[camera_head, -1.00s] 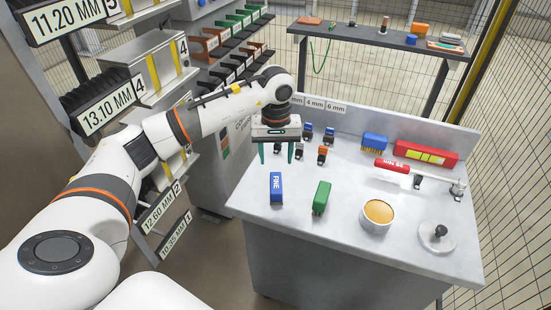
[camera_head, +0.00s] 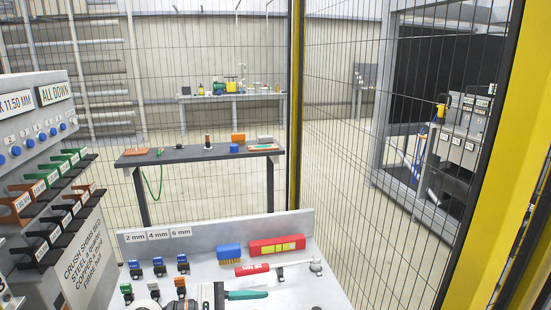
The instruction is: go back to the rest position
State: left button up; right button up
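My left gripper (camera_head: 247,295) is at the bottom edge of the head view, low over the near part of the grey workbench. Its grey body is partly cut off by the frame edge. My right gripper is not in view.
The workbench back panel (camera_head: 215,237) bears size labels. A blue brush (camera_head: 229,252), a red box (camera_head: 277,246) and a red-handled tool (camera_head: 252,269) lie near it. A shim rack (camera_head: 40,128) stands left. Wire fencing and a yellow post (camera_head: 480,155) stand behind and right.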

pick_arm(q)
jog(key=w+a+r+n+t+y, duration=0.1)
jog(key=a+r+n+t+y, duration=0.15)
jog(key=n+t, duration=0.75)
jog(key=w+a+r+n+t+y, duration=0.1)
jog(key=a+r+n+t+y, duration=0.3)
jog(key=n, duration=1.1)
jog(key=s+a+f+n+g+y, duration=0.25)
jog(key=a+f+n+y, duration=0.25)
jog(key=f+n, duration=0.4)
jog(key=s+a+f+n+g+y, duration=0.1)
jog(key=s+a+f+n+y, duration=0.2)
jog(key=a+f+n+y, duration=0.55)
jog(key=s+d+f+n+g+h, duration=0.2)
jog(key=s+f+n+g, duration=0.35)
jog(key=s, duration=0.45)
jog(key=s+d+f+n+g+h, duration=0.2)
jog(key=s+f+n+g, duration=0.35)
jog(key=s, duration=0.35)
notch_tip(320, 180, down, 24)
jog(key=s, duration=0.2)
jog(key=s+a+f+g, duration=0.1)
jog(key=s+f, duration=0.7)
jog(key=s+a+f+g, duration=0.1)
jog(key=s+a+f, duration=0.1)
jog(key=s+f, duration=0.6)
jog(key=shift+a+p, duration=0.25)
jog(key=shift+p, duration=0.05)
